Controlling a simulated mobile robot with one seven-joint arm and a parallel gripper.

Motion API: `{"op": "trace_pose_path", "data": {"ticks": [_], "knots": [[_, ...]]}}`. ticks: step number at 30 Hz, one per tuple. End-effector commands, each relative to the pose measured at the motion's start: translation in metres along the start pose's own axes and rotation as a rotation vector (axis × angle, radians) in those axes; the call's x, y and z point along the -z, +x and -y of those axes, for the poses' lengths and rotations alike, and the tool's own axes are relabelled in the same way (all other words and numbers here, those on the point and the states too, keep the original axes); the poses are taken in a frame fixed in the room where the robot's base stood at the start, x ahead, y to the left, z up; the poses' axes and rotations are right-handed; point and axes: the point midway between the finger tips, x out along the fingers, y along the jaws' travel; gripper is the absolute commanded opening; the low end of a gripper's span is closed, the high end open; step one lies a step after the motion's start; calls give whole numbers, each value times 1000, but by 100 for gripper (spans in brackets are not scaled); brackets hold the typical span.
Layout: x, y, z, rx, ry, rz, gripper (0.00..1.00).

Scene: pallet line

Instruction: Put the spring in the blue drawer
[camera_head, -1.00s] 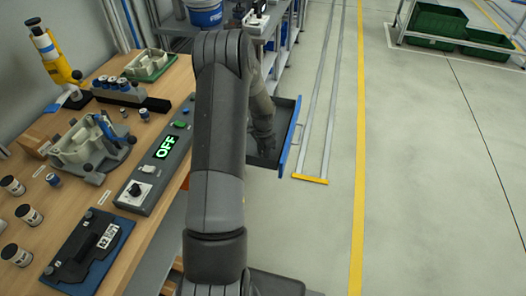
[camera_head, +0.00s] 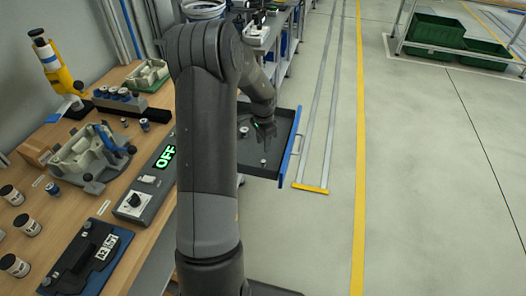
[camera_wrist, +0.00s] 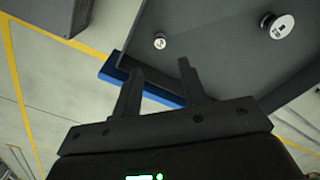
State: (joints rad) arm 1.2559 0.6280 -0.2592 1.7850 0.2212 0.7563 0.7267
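The blue drawer (camera_head: 293,146) is pulled out, with a blue front and a dark grey tray. My gripper (camera_head: 265,136) hangs over its inside. In the wrist view, the fingers of my gripper (camera_wrist: 160,68) stand apart with nothing between them. A small white-topped piece (camera_head: 263,161) is in the drawer near its front corner. It also shows in the wrist view (camera_wrist: 159,42). A larger white-topped round piece (camera_head: 244,131) is farther in, and shows in the wrist view too (camera_wrist: 278,25). I cannot tell for sure whether either is the spring.
The wooden bench (camera_head: 60,200) on the left holds jars, a fixture (camera_head: 90,158), a control box reading OFF (camera_head: 134,203) and a dark blue case (camera_head: 88,258). Shelving (camera_head: 285,50) stands behind the drawer. The floor to the right is clear up to the green crates (camera_head: 436,29).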

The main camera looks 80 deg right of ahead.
Motion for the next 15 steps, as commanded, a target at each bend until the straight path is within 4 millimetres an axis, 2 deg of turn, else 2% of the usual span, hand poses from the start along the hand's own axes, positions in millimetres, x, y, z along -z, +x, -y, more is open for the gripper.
{"op": "trace_pose_path", "data": {"ticks": [4,11,15], "knots": [[0,-12,0,0,0,-1,39],[0,-14,0,-1,0,0,39],[-14,-24,7,11,-39,-1,39]]}}
